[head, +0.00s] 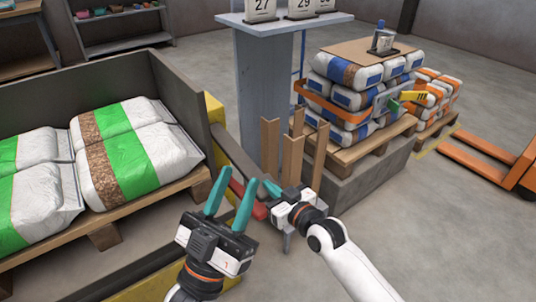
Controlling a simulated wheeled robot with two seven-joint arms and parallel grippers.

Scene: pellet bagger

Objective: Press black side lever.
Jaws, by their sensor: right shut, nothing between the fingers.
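My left gripper (236,180) is at the lower middle of the head view. Its two teal fingers point up and stand apart, with nothing visible between them. My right gripper (264,186) is just to its right, with its teal fingers shut and empty, pointing left. A dark grey bar (238,158) slants down beside the yellow panel, behind both grippers. It may be the black side lever, but I cannot tell for sure. A red bar (247,198) lies below it, partly hidden by the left fingers. The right fingertips are close to both bars; contact cannot be told.
White and green bags (140,160) lie on a pallet inside a grey-walled bay at left. Upright wooden boards (292,158) and a grey column (262,90) stand behind the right gripper. Strapped bags (350,97) are stacked on a pallet at right. The right foreground floor is open.

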